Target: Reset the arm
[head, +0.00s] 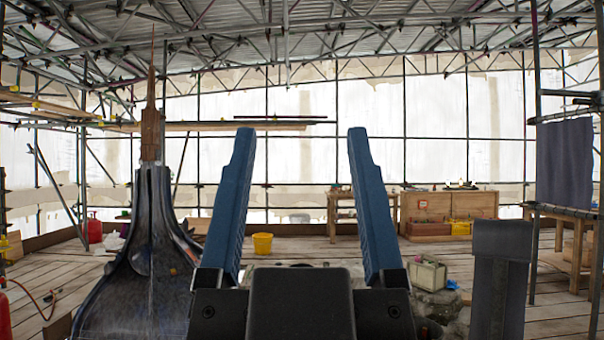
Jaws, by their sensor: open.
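My gripper (301,135) fills the middle foreground of the head view. Its two blue fingers point up and stand wide apart. Nothing is held between them; the back wall and scaffolding show through the gap. The black gripper body at the bottom hides part of the floor behind it. The rest of my arm cannot be made out.
A dark flared spire (150,240) with a brown top stands close at left. A yellow bucket (262,243), a wooden bench (345,200), a wooden chest (450,210) and a pale box (428,273) stand behind. A dark grey panel (499,280) is at right. Plank floor lies between.

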